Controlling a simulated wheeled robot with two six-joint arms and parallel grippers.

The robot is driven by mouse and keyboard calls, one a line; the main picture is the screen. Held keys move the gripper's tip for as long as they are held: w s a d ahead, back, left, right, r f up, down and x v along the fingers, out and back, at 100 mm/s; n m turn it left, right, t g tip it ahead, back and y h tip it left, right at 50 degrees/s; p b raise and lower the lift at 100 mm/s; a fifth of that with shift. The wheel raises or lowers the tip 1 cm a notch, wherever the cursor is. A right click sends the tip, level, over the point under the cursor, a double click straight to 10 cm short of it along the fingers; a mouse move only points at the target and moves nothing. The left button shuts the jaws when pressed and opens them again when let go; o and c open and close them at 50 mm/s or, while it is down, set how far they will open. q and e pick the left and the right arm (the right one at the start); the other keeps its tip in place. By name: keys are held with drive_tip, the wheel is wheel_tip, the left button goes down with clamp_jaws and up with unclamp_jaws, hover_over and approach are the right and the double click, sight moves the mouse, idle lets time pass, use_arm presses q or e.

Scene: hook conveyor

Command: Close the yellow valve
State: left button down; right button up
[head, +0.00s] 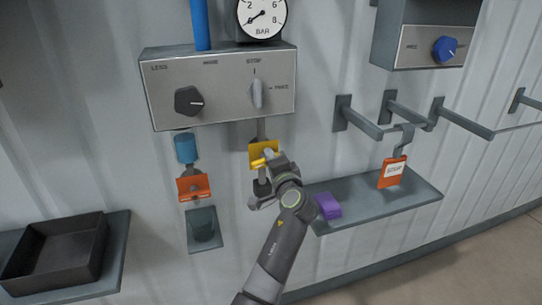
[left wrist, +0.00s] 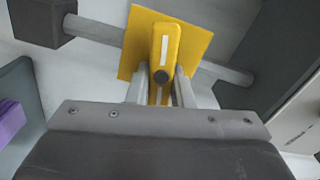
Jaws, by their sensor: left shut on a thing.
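The yellow valve (head: 262,147) sits on a vertical grey pipe below the control box, with a yellow square plate behind its lever. In the left wrist view the yellow lever (left wrist: 165,45) stands between my two fingers and appears to lie across the grey pipe (left wrist: 95,30). My left gripper (head: 270,163) is shut on this lever, and its fingers (left wrist: 160,85) touch both sides. The gripper hides part of the valve and the lower pipe in the head view. My right gripper is in neither view.
The control box (head: 218,85) with two knobs is above. An orange valve (head: 193,187) is to the left. A shelf (head: 385,208) with a purple block (head: 327,206) is to the right, below hooks and a hanging orange tag (head: 393,172). A dark tray (head: 55,255) is lower left.

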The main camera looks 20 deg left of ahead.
use_arm(q)
drive_tip(key=shift+m+p, duration=0.45)
drive_tip(key=shift+m, duration=0.75)
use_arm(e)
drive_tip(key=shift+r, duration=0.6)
use_arm(q)
drive_tip(key=shift+f, duration=0.1)
drive_tip(key=c, duration=1.3)
unclamp_jaws()
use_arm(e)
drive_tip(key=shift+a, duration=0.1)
use_arm(q)
drive_tip(key=shift+f, duration=0.15)
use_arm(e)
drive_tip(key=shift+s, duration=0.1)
